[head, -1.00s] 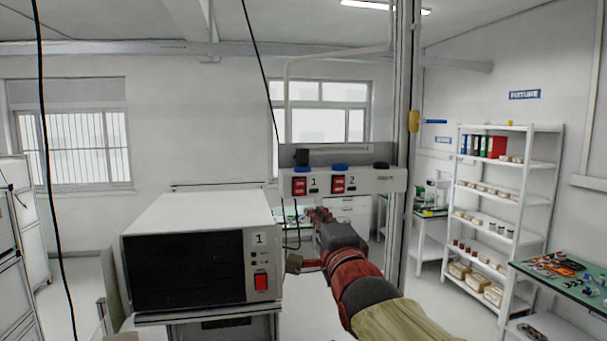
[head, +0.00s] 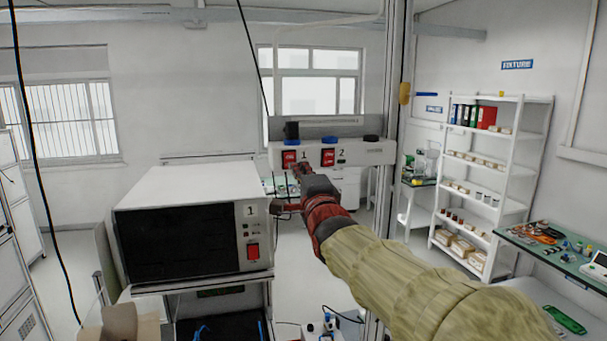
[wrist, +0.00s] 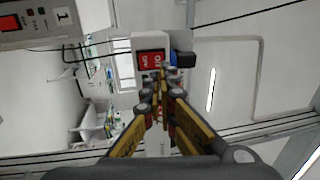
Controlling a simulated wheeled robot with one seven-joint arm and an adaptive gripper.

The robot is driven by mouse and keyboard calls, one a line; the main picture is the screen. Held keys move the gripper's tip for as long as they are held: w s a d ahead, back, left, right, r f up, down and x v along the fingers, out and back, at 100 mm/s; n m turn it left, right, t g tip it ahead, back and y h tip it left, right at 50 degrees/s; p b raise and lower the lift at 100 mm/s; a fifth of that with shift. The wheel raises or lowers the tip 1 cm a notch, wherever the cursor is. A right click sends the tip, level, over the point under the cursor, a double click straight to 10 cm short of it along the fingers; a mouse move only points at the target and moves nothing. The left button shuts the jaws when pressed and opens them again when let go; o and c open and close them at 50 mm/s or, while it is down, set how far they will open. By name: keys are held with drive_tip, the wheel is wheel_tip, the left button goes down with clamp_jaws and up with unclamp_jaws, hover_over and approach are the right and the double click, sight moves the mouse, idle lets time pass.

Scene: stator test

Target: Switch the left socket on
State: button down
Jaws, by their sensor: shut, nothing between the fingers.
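A white socket strip (head: 370,151) hangs at the middle of the head view, with two red rocker switches marked 1 and 2. The left switch (head: 289,159) is red, beside the number 1, below a black plug (head: 291,131). The right switch (head: 328,157) sits beside the number 2. My gripper (head: 302,168) is shut and empty, its tips just below and right of the left switch in the head view. In the wrist view the closed fingertips (wrist: 169,73) point at the strip, close to a red switch (wrist: 151,61). I cannot tell whether they touch.
A white instrument (head: 190,230) marked 1, with its own red switch (head: 252,251), stands on a stand at the left of my arm. A metal post (head: 391,130) rises right of the strip. A shelf rack (head: 492,180) and green-topped bench (head: 565,252) are farther right.

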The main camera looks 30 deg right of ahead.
sight(290, 156)
drive_tip(key=shift+p+x, duration=0.95)
drive_tip(key=shift+x, duration=2.15)
drive_tip(key=shift+r, duration=0.1)
drive_tip(key=shift+w+d+r+g+p, duration=0.1)
drive_tip(key=shift+w+r+g+p, duration=0.25)
drive_tip(key=shift+p, duration=0.4)
drive_tip(key=shift+g+p, duration=0.25)
drive_tip(key=shift+p, duration=0.15)
drive_tip(key=shift+f+b, duration=0.25)
drive_tip(key=shift+b, duration=0.05)
